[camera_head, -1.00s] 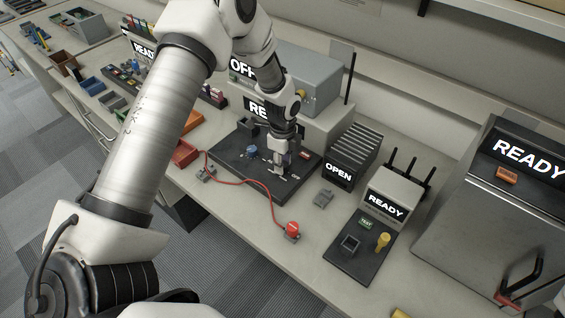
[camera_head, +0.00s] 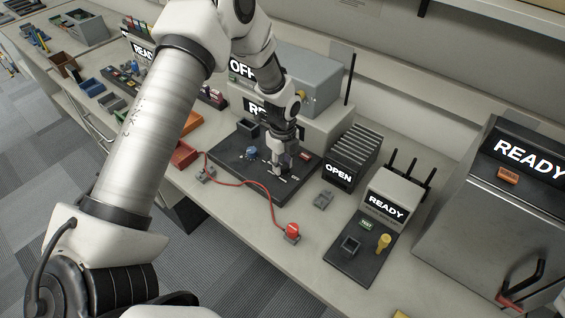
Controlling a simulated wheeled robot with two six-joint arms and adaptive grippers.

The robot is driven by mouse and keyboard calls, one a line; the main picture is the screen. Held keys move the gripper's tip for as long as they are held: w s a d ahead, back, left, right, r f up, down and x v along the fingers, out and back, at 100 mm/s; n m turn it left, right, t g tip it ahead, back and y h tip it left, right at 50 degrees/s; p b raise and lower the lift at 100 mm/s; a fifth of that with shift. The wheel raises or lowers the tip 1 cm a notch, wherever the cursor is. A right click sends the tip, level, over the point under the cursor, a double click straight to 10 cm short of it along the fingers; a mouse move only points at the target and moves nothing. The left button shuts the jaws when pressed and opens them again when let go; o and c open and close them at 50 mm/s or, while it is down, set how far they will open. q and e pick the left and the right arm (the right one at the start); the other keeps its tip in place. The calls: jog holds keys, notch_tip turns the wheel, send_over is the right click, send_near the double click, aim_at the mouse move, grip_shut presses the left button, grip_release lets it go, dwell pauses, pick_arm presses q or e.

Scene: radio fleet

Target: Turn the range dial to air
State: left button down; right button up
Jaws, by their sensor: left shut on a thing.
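My left gripper (camera_head: 279,169) points down at the dark control panel (camera_head: 259,183) in the middle of the bench. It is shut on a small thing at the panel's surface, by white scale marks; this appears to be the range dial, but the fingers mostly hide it. I cannot read the scale or tell which mark the dial points to. A blue knob (camera_head: 252,152) stands on the panel just left of the gripper. My right gripper does not show.
A red button (camera_head: 292,230) on a red cable lies in front of the panel. Right of it stand a finned box reading OPEN (camera_head: 340,175) and a READY unit (camera_head: 388,198) with antennas. A grey box (camera_head: 310,85) stands behind. The bench front is partly clear.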

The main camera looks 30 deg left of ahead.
aim_at(282, 165)
pick_arm(q)
jog(key=c, duration=0.8)
grip_release()
jog(key=shift+c, duration=0.2)
notch_tip(282, 165, up, 12)
jog(key=shift+f, duration=0.1)
